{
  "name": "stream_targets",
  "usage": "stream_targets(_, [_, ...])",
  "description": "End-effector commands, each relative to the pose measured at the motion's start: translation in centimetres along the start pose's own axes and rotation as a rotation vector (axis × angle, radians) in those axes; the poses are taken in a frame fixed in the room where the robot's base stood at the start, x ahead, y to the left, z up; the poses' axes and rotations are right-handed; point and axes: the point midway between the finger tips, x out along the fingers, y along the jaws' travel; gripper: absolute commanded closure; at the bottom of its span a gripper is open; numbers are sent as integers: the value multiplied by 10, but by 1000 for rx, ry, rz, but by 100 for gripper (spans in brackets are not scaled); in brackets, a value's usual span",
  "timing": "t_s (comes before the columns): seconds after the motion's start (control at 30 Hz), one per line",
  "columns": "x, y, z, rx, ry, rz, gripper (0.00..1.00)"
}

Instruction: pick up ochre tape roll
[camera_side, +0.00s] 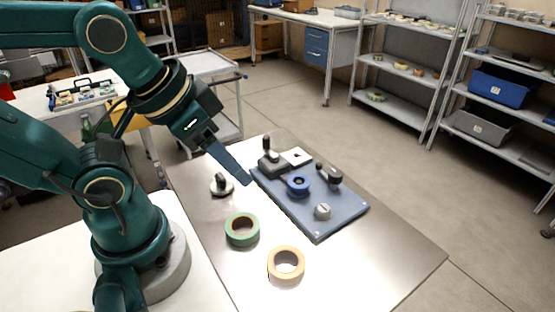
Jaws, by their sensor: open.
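The ochre tape roll (286,278) lies flat on the metal table near its front edge, with its hole facing up. My gripper (246,182) is above the table, up and to the left of the ochre roll and clear of it. Its long fingers point down and to the right, toward the left edge of a blue plate. They are seen nearly side-on, and the gap between them is hard to make out. No object shows in the gripper.
A green tape roll (242,240) lies up and left of the ochre roll. The blue plate (315,222) carries a blue reel (297,186), a grey knob (322,212) and dark-handled fixtures. A round dark-topped piece (220,186) stands left of the plate. The table's front right (385,268) is clear.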

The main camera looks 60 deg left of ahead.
Motion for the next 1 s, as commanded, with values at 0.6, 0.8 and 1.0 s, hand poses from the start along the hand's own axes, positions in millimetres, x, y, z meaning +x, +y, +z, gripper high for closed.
stream_targets(0.6, [-2, 1, -14, -84, 29, 3, 0])
stream_targets(0.8, [15, 15, -31, -134, -55, 30, 0])
stream_targets(1.0, [49, 41, -35, -134, -199, 43, 0])
